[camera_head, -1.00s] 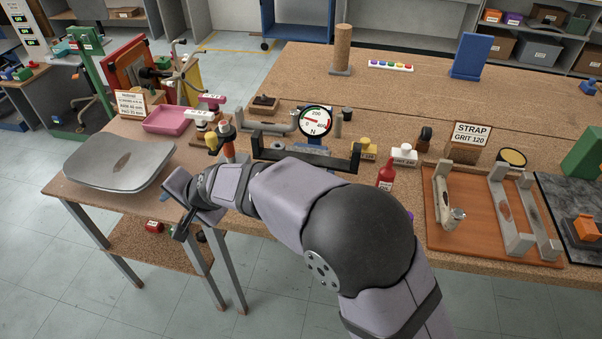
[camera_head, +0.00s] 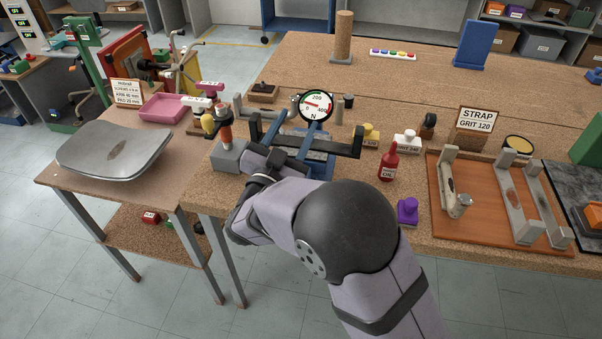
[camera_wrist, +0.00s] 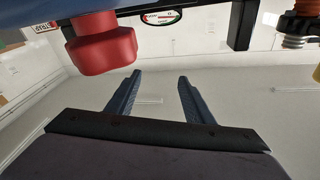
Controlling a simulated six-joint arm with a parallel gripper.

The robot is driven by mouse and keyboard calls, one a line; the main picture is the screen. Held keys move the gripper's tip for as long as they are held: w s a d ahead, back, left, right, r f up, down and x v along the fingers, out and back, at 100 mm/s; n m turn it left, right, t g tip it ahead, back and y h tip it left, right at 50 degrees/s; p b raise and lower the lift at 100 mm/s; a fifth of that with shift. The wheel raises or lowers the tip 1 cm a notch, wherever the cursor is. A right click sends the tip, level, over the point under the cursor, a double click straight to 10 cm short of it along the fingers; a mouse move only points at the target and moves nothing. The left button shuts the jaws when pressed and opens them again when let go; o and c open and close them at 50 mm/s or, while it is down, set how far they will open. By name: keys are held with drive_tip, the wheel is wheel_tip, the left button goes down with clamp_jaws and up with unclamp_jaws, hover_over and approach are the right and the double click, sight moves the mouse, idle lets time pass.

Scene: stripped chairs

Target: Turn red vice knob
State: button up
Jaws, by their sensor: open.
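The red vice knob (camera_wrist: 102,45) shows in the wrist view at upper left, close under a blue body that is likely the vice. In the head view I cannot see the knob; my arm covers that spot. The blue vice (camera_head: 322,163) shows there partly, beside my gripper and below the round gauge (camera_head: 316,105). My gripper (camera_wrist: 158,85) is open, with two dark blue-grey fingers apart and nothing between them. In the wrist view the knob is to the left of and above the fingers, apart from them.
A black bar frame (camera_head: 343,142) stands around the vice. A grey block with an orange-handled tool (camera_head: 225,133) is to the left. A red oil bottle (camera_head: 389,163) and purple stamp (camera_head: 407,211) are to the right. A grey seat pan (camera_head: 112,152) lies on the left table.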

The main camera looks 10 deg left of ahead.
drive_tip(key=shift+n+h, duration=0.3)
drive_tip(key=shift+h, duration=0.3)
drive_tip(key=s+d+f, duration=0.1)
drive_tip(key=s+f, duration=0.1)
drive_tip(key=shift+s+d+f+b, duration=0.25)
drive_tip(key=shift+d+f+b, duration=0.05)
drive_tip(key=shift+d+b, duration=0.1)
drive_tip(key=s+a+f+n+g+b, duration=0.1)
drive_tip(key=s+f+n+g, duration=0.1)
drive_tip(key=s+f, duration=0.5)
drive_tip(key=shift+w+d+r+p, duration=0.2)
drive_tip(key=shift+w+r, duration=0.1)
drive_tip(key=shift+w, duration=0.65)
drive_tip(key=shift+w+d+r+p, duration=0.25)
drive_tip(key=shift+w, duration=0.7)
drive_tip(key=shift+w+d+r+p, duration=0.2)
drive_tip(key=shift+w+r, duration=0.1)
drive_tip(key=shift+w, duration=0.65)
drive_tip(key=c, duration=1)
